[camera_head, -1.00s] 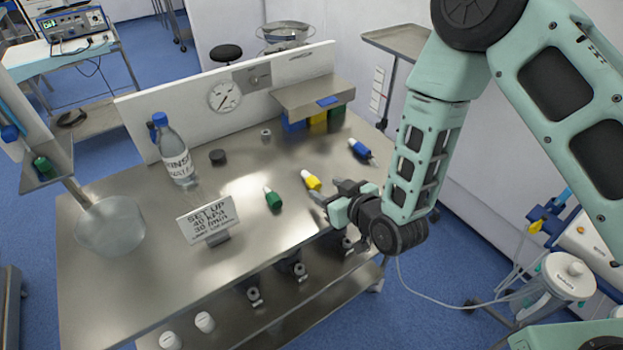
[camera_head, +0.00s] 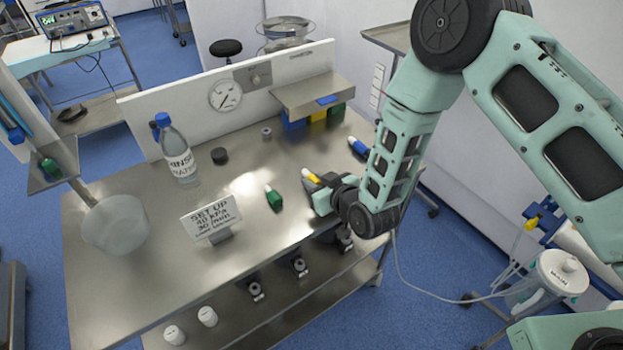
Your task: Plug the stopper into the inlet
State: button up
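Three coloured plug-like pieces with pale tips lie on the steel table (camera_head: 150,255): a green one (camera_head: 273,199) in the middle, a yellow one (camera_head: 311,177) to its right, and a blue one (camera_head: 358,146) further back. I cannot tell which is the stopper. My gripper (camera_head: 312,188) is low over the table at the yellow piece, which is partly hidden by it. Whether its fingers are closed on the piece is too small to tell. Several round grey fittings (camera_head: 299,266) show below the table's front edge; I cannot tell whether one is the inlet.
A sign (camera_head: 211,217), a rinse bottle (camera_head: 175,150), a black round cap (camera_head: 219,155) and a small grey ring (camera_head: 266,133) stand on the table. A raised shelf (camera_head: 305,95) with coloured blocks below it is at the back right.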

aim_at(316, 181)
jog(key=shift+r, duration=0.15)
notch_tip(316, 181, up, 10)
jog(key=shift+f+b, duration=0.15)
jog(key=shift+b, duration=0.7)
